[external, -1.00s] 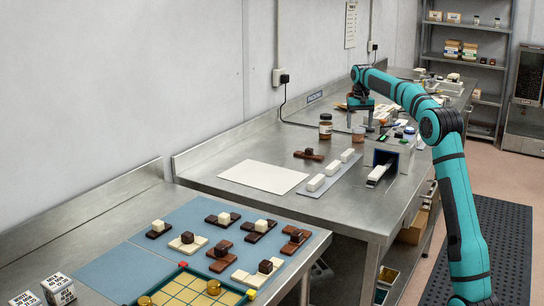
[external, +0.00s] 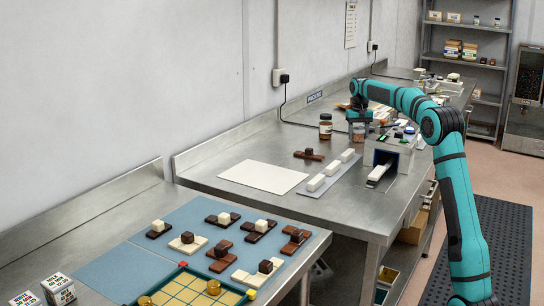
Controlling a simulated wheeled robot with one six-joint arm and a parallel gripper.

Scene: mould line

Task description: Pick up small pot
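A small clear pot with reddish-brown contents (external: 358,136) stands on the far steel bench, right of a taller jar with a dark lid (external: 325,127). I take it to be the small pot. My gripper (external: 359,125) points down over this pot, and its end overlaps the pot's upper part in the picture. The fingers are too small and too covered to show whether they are apart, touching the pot or closed on it. The pot looks upright on the bench.
Right of the pot stands a grey machine (external: 394,150) with a white bar at its opening. White blocks lie on a grey strip (external: 331,180) in front. A white sheet (external: 263,177) lies left. Chocolate pieces sit on a blue mat (external: 190,215) nearer.

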